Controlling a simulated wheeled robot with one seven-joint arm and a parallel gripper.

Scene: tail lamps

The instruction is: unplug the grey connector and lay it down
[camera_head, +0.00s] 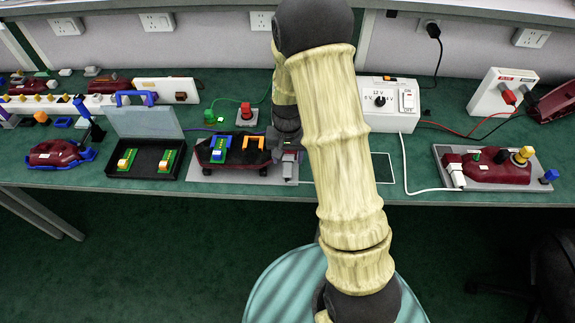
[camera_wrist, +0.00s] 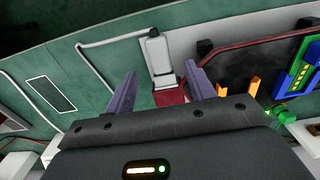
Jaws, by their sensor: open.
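The light grey connector (camera_wrist: 159,56) sits at the end of a red tail lamp (camera_wrist: 170,97) in the wrist view, with a pale cable running from it. It appears still seated against the lamp. My gripper (camera_wrist: 160,88) is open, with one finger on each side of the connector's lamp end; I cannot tell whether they touch it. In the head view my gripper (camera_head: 284,156) is low at the right end of the middle lamp fixture (camera_head: 235,151), and my arm hides part of that area.
A dark outlined rectangle (camera_head: 382,167) lies on the green bench right of the fixture. An open black box (camera_head: 143,158) with cards stands left. A power supply (camera_head: 390,104) stands behind right. Another lamp fixture (camera_head: 493,170) with cables is at far right.

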